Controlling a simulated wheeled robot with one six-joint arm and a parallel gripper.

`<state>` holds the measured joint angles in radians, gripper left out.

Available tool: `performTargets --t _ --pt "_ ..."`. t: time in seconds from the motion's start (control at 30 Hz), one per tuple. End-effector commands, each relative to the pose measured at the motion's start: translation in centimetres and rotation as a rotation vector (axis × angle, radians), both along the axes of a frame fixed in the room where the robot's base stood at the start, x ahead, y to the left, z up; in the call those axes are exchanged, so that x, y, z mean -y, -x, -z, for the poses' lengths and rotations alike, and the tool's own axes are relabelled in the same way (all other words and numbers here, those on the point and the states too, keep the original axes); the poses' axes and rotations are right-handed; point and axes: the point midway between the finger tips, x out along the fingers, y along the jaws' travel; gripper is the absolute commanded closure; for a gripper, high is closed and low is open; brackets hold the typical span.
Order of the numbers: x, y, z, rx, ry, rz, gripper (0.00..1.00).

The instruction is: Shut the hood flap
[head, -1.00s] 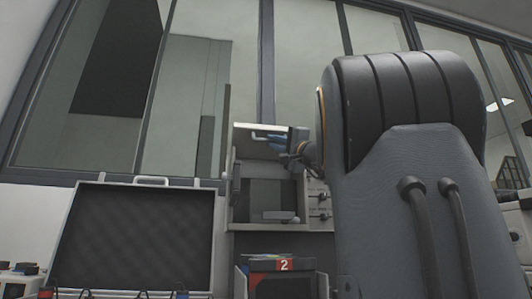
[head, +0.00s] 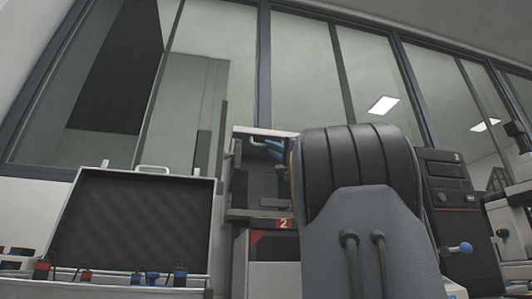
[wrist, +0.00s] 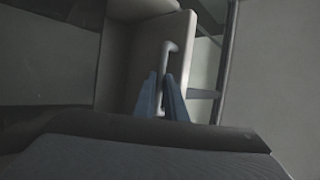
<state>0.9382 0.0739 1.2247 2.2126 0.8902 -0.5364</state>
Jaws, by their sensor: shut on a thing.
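The press (head: 235,185) stands in the middle of the head view, partly hidden behind my arm. Its hood flap (head: 262,132) is at the top, showing mostly its thin front edge, with the dark opening visible below it.
An open case with a dark foam lid (head: 135,225) stands at the left. A red-marked unit with a "2" label (head: 283,224) is below the press. A black tower (head: 448,195) with a blue knob stands at the right. Glass partitions are behind.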

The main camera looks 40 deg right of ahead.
Motion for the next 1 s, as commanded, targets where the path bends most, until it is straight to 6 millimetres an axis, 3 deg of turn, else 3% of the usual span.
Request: performTargets --t 0.3,1.0 --pt "0.9 -0.5 1.8 -0.004 -0.004 0.007 1.00" --pt "1.3 -1.0 2.7 -0.012 -0.008 0.007 1.00"
